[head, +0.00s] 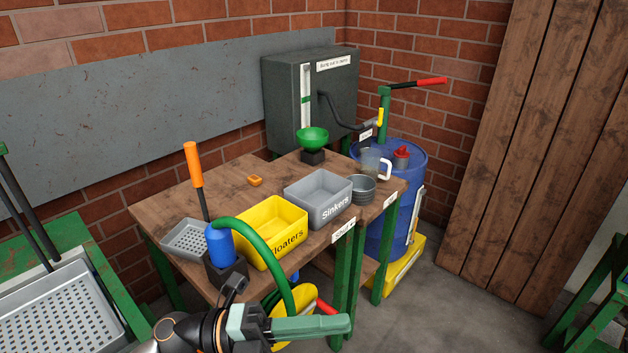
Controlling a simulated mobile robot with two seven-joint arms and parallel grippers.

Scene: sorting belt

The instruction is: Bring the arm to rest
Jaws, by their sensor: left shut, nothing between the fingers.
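My left arm (212,332) comes in at the bottom, in front of the wooden table (222,192). Its left gripper (345,324) is green, points to the right and is shut with nothing in it. It appears over the floor just short of the table's front legs, and it hides part of a yellow round thing with a red handle (326,307). My right gripper does not show.
A blue drum (405,170) stands behind right. Floor (455,300) at right is clear.

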